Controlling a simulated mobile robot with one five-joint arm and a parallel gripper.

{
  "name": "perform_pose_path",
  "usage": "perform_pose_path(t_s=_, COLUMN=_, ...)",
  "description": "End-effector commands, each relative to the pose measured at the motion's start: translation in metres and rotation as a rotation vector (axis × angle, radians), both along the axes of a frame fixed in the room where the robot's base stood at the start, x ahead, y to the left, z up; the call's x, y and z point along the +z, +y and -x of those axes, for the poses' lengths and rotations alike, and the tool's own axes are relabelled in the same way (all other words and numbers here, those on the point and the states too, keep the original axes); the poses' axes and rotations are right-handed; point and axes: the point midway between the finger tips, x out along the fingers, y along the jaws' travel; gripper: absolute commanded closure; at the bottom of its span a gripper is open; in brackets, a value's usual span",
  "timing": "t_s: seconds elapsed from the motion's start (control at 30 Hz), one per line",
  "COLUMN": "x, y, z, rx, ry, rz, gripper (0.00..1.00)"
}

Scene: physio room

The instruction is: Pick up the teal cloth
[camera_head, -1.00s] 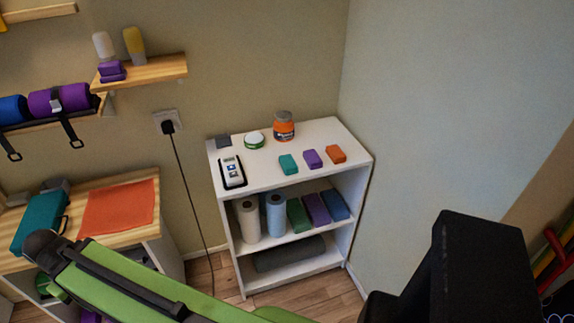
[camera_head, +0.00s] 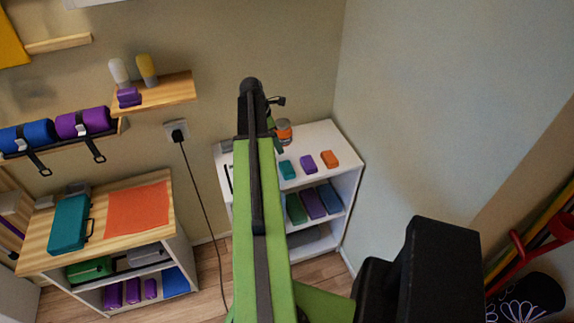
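A small folded teal cloth (camera_head: 287,170) lies on top of the white shelf unit (camera_head: 318,128), just right of my green arm. A purple folded piece (camera_head: 308,164) and an orange one (camera_head: 329,159) lie in a row to its right. My gripper (camera_head: 276,122) is at the far end of the arm, around the back left of the shelf top, apart from the teal cloth in the picture. It is small and dark, partly hidden by the arm, and its fingers cannot be made out.
An orange-lidded jar (camera_head: 284,130) stands behind the cloth, partly hidden by my arm. Rolled and folded towels (camera_head: 312,203) fill the shelf below. A wooden-topped cabinet (camera_head: 60,252) with a teal case (camera_head: 70,224) stands left. A bare wall bounds the right.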

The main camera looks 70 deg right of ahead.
Motion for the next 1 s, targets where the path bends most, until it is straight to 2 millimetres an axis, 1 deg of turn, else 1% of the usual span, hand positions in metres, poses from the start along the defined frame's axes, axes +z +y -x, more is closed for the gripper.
perform_pose_path(t_s=0.07, x=-0.001, y=-0.001, z=0.002, rx=0.002, ry=0.002, rz=-0.001, gripper=0.0)
perform_pose_path(t_s=0.17, x=-0.008, y=-0.001, z=0.002, rx=0.002, ry=0.001, rz=0.0, gripper=0.0)
perform_pose_path(t_s=0.27, x=-0.023, y=-0.003, z=0.005, rx=0.0, ry=0.0, rz=0.0, gripper=0.0)
perform_pose_path(t_s=0.5, x=-0.075, y=-0.012, z=0.016, rx=0.0, ry=0.0, rz=0.0, gripper=0.0)
perform_pose_path(t_s=0.7, x=-0.114, y=-0.02, z=0.025, rx=-0.001, ry=0.0, rz=0.0, gripper=0.0)
perform_pose_path(t_s=0.8, x=-0.122, y=-0.022, z=0.028, rx=-0.001, ry=0.0, rz=0.0, gripper=0.0)
perform_pose_path(t_s=0.93, x=-0.119, y=-0.022, z=0.029, rx=-0.001, ry=0.0, rz=0.0, gripper=0.0)
perform_pose_path(t_s=1.0, x=-0.122, y=-0.022, z=0.03, rx=-0.001, ry=0.0, rz=0.0, gripper=0.0)
